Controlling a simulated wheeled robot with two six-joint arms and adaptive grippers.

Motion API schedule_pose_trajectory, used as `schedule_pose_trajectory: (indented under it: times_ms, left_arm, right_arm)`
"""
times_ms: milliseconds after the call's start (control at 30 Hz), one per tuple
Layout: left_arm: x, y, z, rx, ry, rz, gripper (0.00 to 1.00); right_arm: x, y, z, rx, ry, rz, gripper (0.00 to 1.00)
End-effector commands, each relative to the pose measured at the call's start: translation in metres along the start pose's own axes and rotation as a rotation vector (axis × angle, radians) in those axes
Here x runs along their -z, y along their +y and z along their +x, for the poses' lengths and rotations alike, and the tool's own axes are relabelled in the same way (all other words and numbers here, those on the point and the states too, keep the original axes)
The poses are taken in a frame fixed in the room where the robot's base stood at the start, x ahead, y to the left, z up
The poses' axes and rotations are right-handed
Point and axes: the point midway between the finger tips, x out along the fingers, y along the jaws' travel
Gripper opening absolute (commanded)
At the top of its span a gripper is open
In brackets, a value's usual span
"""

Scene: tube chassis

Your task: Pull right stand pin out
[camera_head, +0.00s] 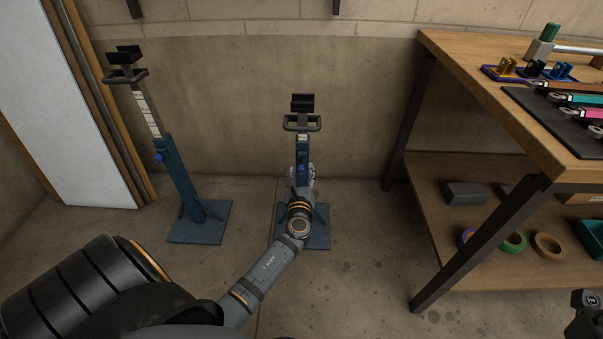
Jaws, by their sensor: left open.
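Two blue stands with black cradles and handles stand by the wall. The right stand (303,148) is upright, with a blue pin (301,168) on the front of its post. My left arm reaches to this stand, and my left gripper (302,173) is open at the pin, with grey finger parts on both sides of the post. My wrist hides the lower post, and I cannot tell whether the fingers touch the pin. The left stand (178,180) has its own blue pin (159,156). Part of my right arm's end (584,312) shows at the bottom right; its fingers are unclear.
A wooden workbench (470,75) with dark metal legs stands to the right, tools on top. Its lower shelf (432,190) holds tape rolls and a green bin (590,236). A white panel (62,110) leans at the left. Floor between the stands is clear.

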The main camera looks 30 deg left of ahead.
Motion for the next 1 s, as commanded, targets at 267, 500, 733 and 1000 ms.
schedule_pose_trajectory:
  times_ms: [267,500,733,1000]
  left_arm:
    - [0.001,0.001,-0.025,-0.001,0.003,-0.002,0.48]
    - [0.002,0.001,-0.084,-0.003,0.004,-0.001,0.48]
    - [0.001,0.000,-0.116,-0.001,0.001,-0.002,0.48]
    - [0.000,0.000,-0.121,0.000,0.000,0.000,0.48]
  right_arm:
    - [0.000,0.000,0.000,0.000,0.002,0.000,0.40]
    - [0.000,0.000,0.000,0.000,0.001,0.000,0.40]
    - [0.000,0.000,0.000,0.000,0.001,0.000,0.40]
    - [0.000,0.000,0.000,0.000,0.001,0.000,0.40]
